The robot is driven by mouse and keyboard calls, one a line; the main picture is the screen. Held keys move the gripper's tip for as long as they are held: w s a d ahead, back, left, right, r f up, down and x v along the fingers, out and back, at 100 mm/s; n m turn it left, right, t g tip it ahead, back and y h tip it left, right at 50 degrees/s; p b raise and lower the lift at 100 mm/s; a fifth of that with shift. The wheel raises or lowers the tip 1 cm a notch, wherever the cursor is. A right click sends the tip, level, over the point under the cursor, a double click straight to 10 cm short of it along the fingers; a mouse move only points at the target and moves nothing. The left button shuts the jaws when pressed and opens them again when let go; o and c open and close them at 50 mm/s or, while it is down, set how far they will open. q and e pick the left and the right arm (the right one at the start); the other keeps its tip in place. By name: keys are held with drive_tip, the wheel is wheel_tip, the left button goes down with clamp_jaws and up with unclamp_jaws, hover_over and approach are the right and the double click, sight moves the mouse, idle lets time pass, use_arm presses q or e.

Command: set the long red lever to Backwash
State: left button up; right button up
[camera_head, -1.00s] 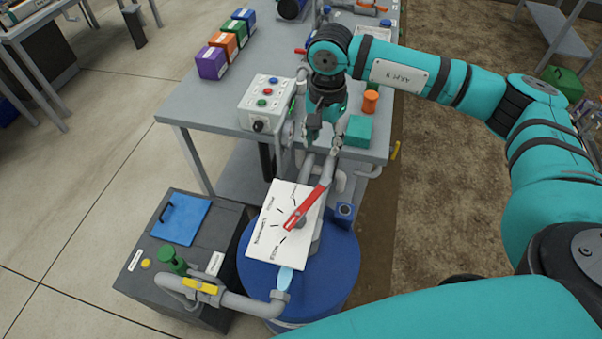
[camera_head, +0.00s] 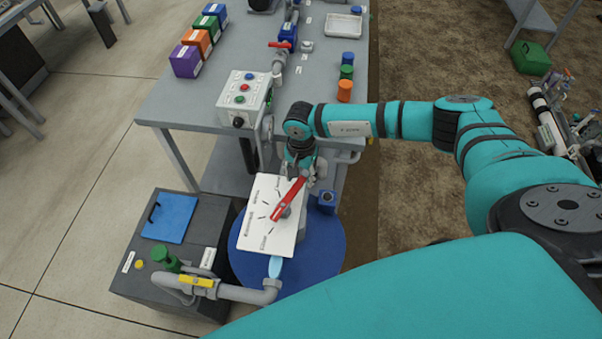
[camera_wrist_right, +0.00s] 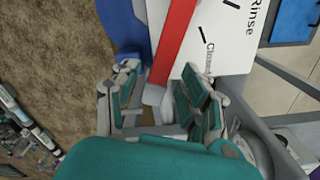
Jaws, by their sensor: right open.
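The long red lever (camera_head: 289,199) sits on a white dial plate (camera_head: 256,222) with black marks, above a blue drum. In the head view it slants up and right from its pivot. My right gripper (camera_head: 299,174) is over the lever's far end. In the right wrist view the open fingers of the right gripper (camera_wrist_right: 160,78) stand on either side of the red lever (camera_wrist_right: 173,45), around its pale end; contact cannot be told. The wrist view shows "Rinse" and part of another label on the plate (camera_wrist_right: 228,40); Backwash is not readable. My left gripper is not in view.
A grey table (camera_head: 190,100) behind carries a button box (camera_head: 243,98) and coloured blocks and caps. A dark cabinet (camera_head: 130,285) stands left.

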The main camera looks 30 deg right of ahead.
drive_tip(key=shift+f, duration=0.3)
clamp_jaws()
idle(0.3)
